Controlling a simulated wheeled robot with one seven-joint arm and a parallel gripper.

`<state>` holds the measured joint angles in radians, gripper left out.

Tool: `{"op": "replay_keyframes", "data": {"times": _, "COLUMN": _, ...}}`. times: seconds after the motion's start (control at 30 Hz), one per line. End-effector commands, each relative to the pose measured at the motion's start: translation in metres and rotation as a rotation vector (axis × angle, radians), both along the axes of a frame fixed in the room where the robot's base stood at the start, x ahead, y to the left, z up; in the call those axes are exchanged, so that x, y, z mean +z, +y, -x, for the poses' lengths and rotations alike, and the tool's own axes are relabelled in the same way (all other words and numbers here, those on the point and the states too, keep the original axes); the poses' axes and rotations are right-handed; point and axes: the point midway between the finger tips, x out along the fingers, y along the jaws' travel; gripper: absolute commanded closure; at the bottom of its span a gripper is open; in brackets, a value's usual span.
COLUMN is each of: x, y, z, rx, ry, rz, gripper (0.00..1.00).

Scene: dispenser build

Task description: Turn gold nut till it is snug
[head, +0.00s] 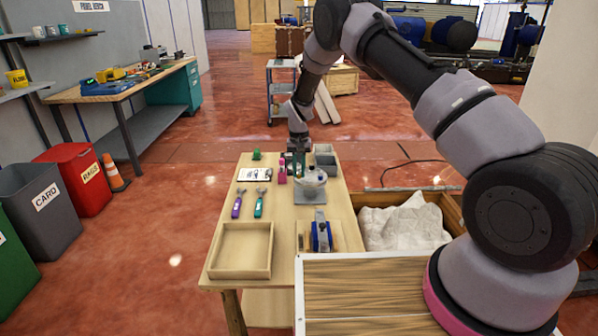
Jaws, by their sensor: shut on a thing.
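My gripper (299,153) is at the far part of the wooden workbench (225,222), pointing down beside a clear, round-topped assembly (311,180) on a grey base plate (310,197). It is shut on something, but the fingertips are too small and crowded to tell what. A dark green piece shows just below it. I cannot pick out the gold nut, which may be hidden by the gripper or too small to see. A pink piece (282,172) stands just left of the gripper.
Purple (237,206) and teal (259,206) handled tools lie left of the assembly. A blue clamp-like device (321,235) stands nearer. An empty wooden tray (241,250) is at front left. Grey bins (324,157) stand behind the assembly; a crate with white material (404,225) is right.

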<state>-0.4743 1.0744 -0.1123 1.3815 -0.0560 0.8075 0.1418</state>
Motion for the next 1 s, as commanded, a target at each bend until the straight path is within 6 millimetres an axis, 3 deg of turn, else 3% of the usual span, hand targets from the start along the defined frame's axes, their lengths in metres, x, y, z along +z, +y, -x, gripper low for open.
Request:
{"op": "replay_keyframes", "data": {"times": 0.17, "x": 0.0, "y": 0.0, "z": 0.0, "rx": 0.0, "ry": -0.001, "rz": 0.0, "gripper": 1.0}}
{"op": "replay_keyframes", "data": {"times": 0.2, "x": 0.0, "y": 0.0, "z": 0.0, "rx": 0.001, "ry": -0.001, "rz": 0.0, "gripper": 0.71}}
{"op": "replay_keyframes", "data": {"times": 0.27, "x": 0.0, "y": 0.0, "z": 0.0, "rx": 0.001, "ry": -0.001, "rz": 0.0, "gripper": 0.49}}
{"op": "replay_keyframes", "data": {"times": 0.67, "x": 0.006, "y": 0.0, "z": -0.001, "rx": 0.001, "ry": -0.001, "rz": -0.001, "gripper": 0.49}}
{"op": "replay_keyframes", "data": {"times": 1.0, "x": 0.068, "y": 0.0, "z": -0.001, "rx": 0.002, "ry": -0.003, "rz": -0.001, "gripper": 0.49}}
